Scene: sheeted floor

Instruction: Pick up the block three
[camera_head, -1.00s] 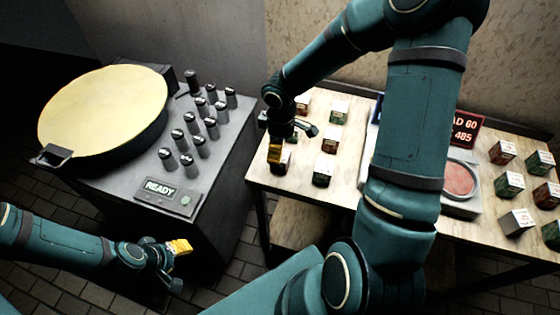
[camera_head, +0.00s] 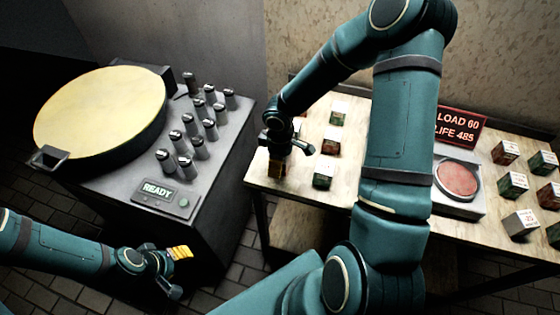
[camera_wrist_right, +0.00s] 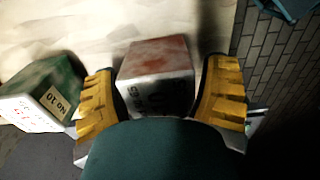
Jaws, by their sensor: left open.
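A block with a worn red and white top and dark markings on a pale side (camera_wrist_right: 157,75) sits between the two yellow fingers of my right gripper (camera_wrist_right: 160,95) in the wrist view. Narrow gaps show beside it, so the fingers look open around it. I cannot read its number clearly. In the head view my right gripper (camera_head: 277,168) is low at the table's left front corner and hides this block. A green block labelled "No" with a number (camera_wrist_right: 50,97) lies just left of the fingers in the wrist view. My left gripper (camera_head: 180,253) is open and empty, away from the table.
More blocks stand on the wooden table (camera_head: 350,187), including a green one (camera_head: 323,175) and a red one (camera_head: 331,143). A scale (camera_head: 458,203) and a red display (camera_head: 460,125) stand mid-table. A grey console (camera_head: 225,150) with a round yellow plate (camera_head: 100,110) is left.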

